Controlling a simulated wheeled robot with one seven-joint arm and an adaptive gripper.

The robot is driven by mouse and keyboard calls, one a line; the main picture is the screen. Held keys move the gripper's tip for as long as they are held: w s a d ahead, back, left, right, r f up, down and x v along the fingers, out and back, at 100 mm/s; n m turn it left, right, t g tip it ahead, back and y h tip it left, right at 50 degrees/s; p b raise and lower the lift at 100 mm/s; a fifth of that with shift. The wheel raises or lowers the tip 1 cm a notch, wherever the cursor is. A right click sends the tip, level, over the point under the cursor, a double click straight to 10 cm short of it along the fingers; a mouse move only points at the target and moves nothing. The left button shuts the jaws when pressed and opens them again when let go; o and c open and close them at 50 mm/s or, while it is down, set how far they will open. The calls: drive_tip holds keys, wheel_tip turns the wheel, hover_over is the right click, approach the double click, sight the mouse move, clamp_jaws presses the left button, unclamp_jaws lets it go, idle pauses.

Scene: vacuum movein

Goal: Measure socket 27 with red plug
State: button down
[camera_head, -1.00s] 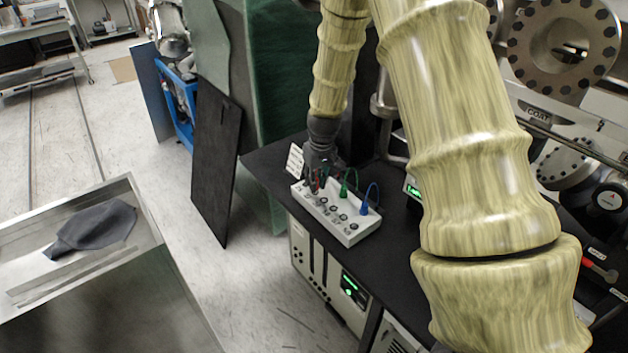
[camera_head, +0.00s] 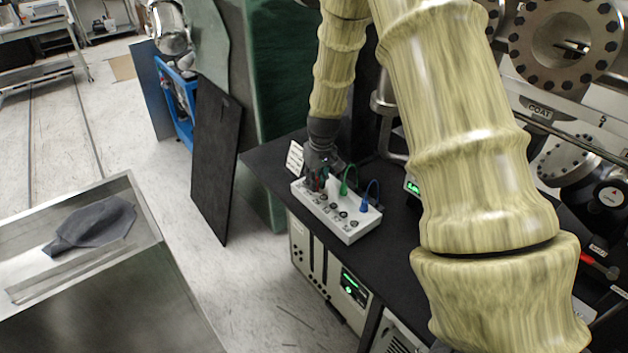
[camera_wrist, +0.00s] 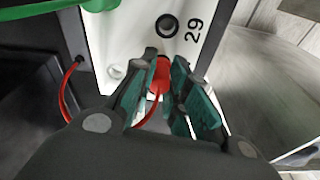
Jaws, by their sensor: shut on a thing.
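The red plug (camera_wrist: 161,76) is between the green-padded fingers of my gripper (camera_wrist: 164,84) in the wrist view, with its red cable curling to the left. My gripper (camera_head: 318,182) is shut on it at the far left end of the white socket box (camera_head: 352,232). The box also shows in the wrist view (camera_wrist: 130,38), with a dark socket (camera_wrist: 167,25) beside a printed 29 just beyond the plug. I cannot read a 27 label. The plug's tip is at the box face; I cannot tell whether it is in a socket.
A green plug (camera_head: 344,187) and a blue plug (camera_head: 364,207) with looped cables stand in the box. A white label card (camera_head: 295,158) is behind its left end. The black bench top (camera_head: 395,225) has metal equipment on the right.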

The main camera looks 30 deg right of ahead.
drive_tip(key=shift+f, duration=0.35)
drive_tip(key=c, duration=1.3)
unclamp_jaws()
drive_tip(key=shift+r, duration=0.1)
drive_tip(key=r, duration=0.4)
drive_tip(key=s+r, duration=0.1)
drive_tip(key=r, duration=0.6)
drive_tip(key=shift+s+r, duration=0.35)
drive_tip(key=shift+s, duration=0.05)
